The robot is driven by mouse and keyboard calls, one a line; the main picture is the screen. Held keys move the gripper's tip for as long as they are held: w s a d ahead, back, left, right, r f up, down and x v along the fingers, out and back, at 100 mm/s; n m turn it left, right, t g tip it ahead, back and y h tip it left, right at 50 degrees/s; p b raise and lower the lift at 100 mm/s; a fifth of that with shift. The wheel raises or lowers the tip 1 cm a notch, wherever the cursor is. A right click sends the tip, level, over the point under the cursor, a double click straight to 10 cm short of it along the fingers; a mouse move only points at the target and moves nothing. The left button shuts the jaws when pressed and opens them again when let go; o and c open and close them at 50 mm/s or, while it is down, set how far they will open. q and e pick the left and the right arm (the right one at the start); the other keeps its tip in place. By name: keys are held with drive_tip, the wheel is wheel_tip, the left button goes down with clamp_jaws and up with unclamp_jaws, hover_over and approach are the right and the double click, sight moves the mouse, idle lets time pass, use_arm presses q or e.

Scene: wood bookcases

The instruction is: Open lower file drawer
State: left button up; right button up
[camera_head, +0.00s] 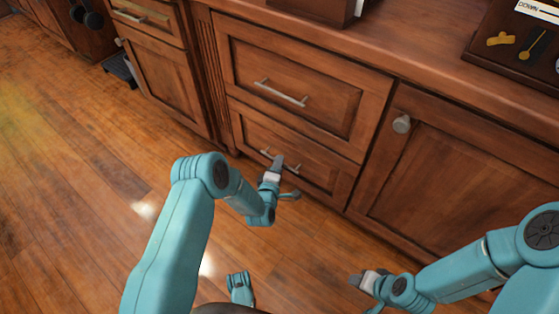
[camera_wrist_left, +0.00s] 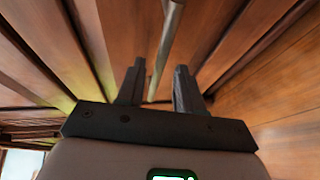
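The lower file drawer (camera_head: 321,173) is a wood panel front below a wider drawer, and it looks shut, flush with the cabinet. Its silver bar handle (camera_head: 294,167) is partly hidden by my left gripper (camera_head: 279,161), which is at the handle's middle. In the left wrist view the handle (camera_wrist_left: 172,22) runs between the two spread dark fingers of my left gripper (camera_wrist_left: 160,68), with a gap visible between them. Whether a finger touches the bar I cannot tell. My right gripper (camera_head: 358,280) hangs empty, low in front of the right cabinet door; its finger gap is unclear.
The upper drawer (camera_head: 240,65) with a silver handle (camera_head: 281,93) is shut. A cabinet door (camera_head: 460,170) with a round knob (camera_head: 402,124) stands at the right. A dark tray (camera_head: 490,65) lies on the counter. The wood floor (camera_head: 80,190) before the drawers is clear.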

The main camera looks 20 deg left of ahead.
use_arm(q)
drive_tip(key=shift+w+r, duration=0.1)
drive_tip(key=shift+w, duration=0.2)
clamp_jaws()
idle(1.5)
